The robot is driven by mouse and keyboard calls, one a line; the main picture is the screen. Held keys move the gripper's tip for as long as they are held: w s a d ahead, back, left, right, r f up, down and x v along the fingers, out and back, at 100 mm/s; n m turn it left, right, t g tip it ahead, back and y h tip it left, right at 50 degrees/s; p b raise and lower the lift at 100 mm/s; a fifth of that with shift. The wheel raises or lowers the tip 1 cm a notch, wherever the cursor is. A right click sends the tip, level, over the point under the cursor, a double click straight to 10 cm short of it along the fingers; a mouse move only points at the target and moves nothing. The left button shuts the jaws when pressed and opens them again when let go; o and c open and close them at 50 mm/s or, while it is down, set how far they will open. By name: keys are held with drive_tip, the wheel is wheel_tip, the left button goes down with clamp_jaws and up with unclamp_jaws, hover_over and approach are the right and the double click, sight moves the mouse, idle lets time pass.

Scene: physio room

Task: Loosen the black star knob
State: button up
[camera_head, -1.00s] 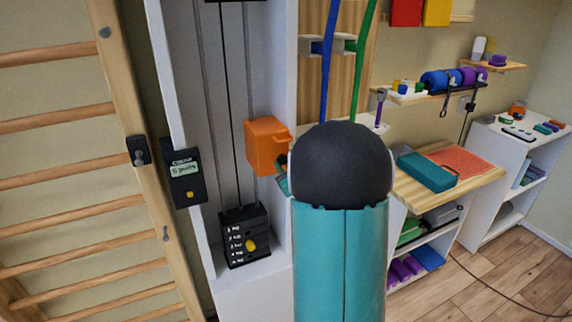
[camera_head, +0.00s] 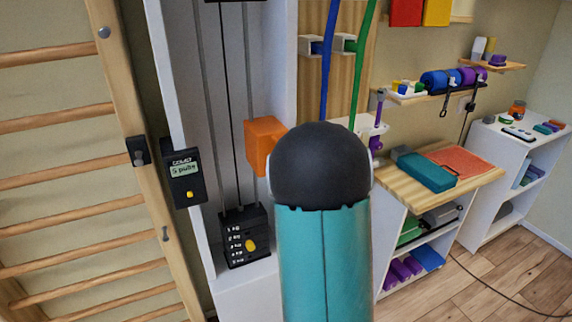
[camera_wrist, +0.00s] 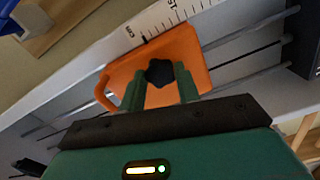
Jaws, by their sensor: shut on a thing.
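The black star knob (camera_wrist: 160,72) sits on the face of an orange carriage block in the wrist view. My gripper (camera_wrist: 160,88) has its two green fingers on either side of the knob and is shut on it. The orange carriage (camera_head: 262,143) also shows in the head view, mounted on the tall white pulley column. In the head view my teal and black arm hides the knob and my gripper.
A scale with printed marks (camera_wrist: 165,22) runs along the column beside the carriage. A weight stack (camera_head: 244,238) and a small counter display (camera_head: 183,173) are nearby. Wall bars stand at left. A wooden-topped shelf (camera_head: 400,190) stands at right.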

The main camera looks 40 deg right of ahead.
drive_tip(key=n, duration=2.3)
drive_tip(key=shift+f, duration=0.1)
idle(0.4)
drive_tip(key=o, duration=1)
drive_tip(key=shift+s, duration=0.1)
drive_tip(key=shift+c, duration=0.2)
drive_tip(key=shift+s, duration=0.1)
drive_tip(key=v, duration=1.3)
drive_tip(key=shift+s+a, duration=0.2)
